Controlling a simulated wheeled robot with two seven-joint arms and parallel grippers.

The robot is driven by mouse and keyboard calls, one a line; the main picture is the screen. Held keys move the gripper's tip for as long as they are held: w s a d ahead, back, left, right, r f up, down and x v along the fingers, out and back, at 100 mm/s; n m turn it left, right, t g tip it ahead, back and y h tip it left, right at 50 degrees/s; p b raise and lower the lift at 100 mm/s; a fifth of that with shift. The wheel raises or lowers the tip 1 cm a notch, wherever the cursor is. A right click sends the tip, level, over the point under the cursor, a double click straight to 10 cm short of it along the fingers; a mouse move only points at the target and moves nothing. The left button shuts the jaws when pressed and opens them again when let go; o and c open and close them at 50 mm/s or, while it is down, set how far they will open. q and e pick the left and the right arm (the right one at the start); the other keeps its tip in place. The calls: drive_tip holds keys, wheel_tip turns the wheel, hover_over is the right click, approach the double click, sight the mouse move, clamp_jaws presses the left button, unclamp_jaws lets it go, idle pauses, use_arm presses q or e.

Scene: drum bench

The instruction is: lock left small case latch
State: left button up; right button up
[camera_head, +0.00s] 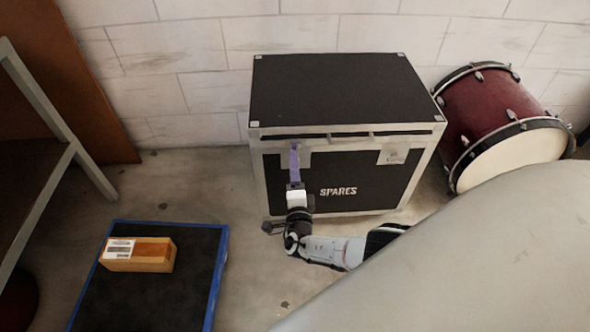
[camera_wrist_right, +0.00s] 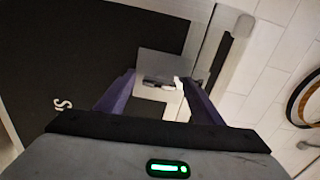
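The black small case with silver edges and "SPARES" on its front (camera_head: 340,190) stands against the wall, its lid (camera_head: 340,90) down. Its left latch is mostly hidden behind my right gripper (camera_head: 294,152) in the head view. In the right wrist view, a silver latch plate (camera_wrist_right: 165,66) with a small latch piece (camera_wrist_right: 158,83) lies between and beyond the purple fingers of this gripper (camera_wrist_right: 158,78). The fingers are apart with nothing clearly clamped. I cannot tell whether they touch the latch. The right latch plate (camera_head: 393,154) is visible. My left gripper is not in view.
A red drum (camera_head: 495,115) lies on its side right of the case. A metal-framed shelf (camera_head: 45,105) stands at the left. Bare floor separates platform and case.

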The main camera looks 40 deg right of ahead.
use_arm(q)
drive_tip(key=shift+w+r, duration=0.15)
drive_tip(key=p, duration=0.2)
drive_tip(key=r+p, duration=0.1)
drive_tip(key=p, duration=0.1)
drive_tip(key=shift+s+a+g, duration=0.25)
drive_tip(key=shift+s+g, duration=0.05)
use_arm(e)
drive_tip(key=v, duration=1)
drive_tip(key=shift+s+a+f, duration=0.1)
drive_tip(key=shift+s+a, duration=0.05)
